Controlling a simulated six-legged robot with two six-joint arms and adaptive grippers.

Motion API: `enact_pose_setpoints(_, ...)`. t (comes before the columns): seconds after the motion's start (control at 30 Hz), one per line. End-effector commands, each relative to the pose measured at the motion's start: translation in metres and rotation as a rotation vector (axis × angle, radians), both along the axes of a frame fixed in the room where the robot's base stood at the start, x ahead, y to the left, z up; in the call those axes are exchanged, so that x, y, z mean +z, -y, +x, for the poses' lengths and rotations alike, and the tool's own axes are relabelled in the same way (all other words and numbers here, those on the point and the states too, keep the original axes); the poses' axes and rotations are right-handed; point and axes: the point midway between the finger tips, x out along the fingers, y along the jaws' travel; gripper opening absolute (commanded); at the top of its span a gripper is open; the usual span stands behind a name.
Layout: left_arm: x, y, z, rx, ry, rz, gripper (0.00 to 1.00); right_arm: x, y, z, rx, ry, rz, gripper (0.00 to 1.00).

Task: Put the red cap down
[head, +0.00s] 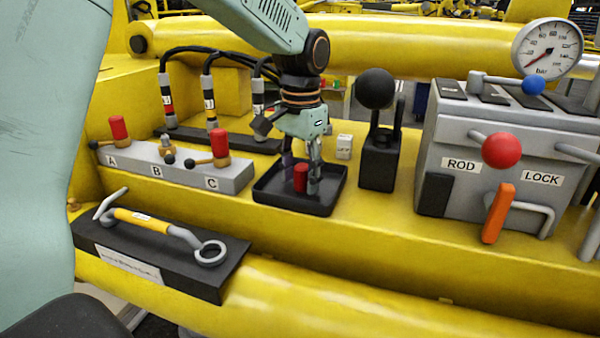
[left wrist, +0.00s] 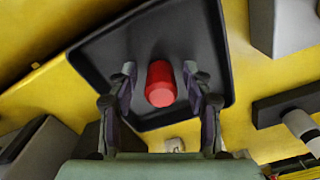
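A red cap (head: 300,178) stands in a small black tray (head: 325,207) on the yellow boom. It also shows in the left wrist view (left wrist: 160,84), over the dark tray floor (left wrist: 195,30). My left gripper (head: 309,190) reaches down into the tray. Its fingers (left wrist: 160,76) are on either side of the cap, with a narrow gap showing on both sides, so it is open and not holding the cap. Whether the cap touches the tray floor is partly hard to tell, but it looks upright and resting there. My right gripper is not in view.
A grey block (head: 222,180) marked A, B, C stands left of the tray, with red caps at A (head: 118,127) and C (head: 219,142). A black-knobbed lever (head: 376,90) and a grey ROD/LOCK console (head: 460,190) stand to the right. A yellow-handled tool (head: 150,218) lies in front.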

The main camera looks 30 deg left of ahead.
Motion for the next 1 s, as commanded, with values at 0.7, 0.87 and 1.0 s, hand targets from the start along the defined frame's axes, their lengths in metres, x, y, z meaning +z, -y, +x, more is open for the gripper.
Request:
enact_pose_setpoints(0.7,0.071,0.001,0.001,0.000,0.006,0.001,0.52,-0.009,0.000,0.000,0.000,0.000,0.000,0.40)
enact_pose_setpoints(0.87,0.100,0.001,0.001,0.001,0.004,0.001,0.52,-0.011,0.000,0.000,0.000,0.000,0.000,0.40)
enact_pose_setpoints(1.0,0.116,0.002,0.000,0.000,0.002,0.001,0.52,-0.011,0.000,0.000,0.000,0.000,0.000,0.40)
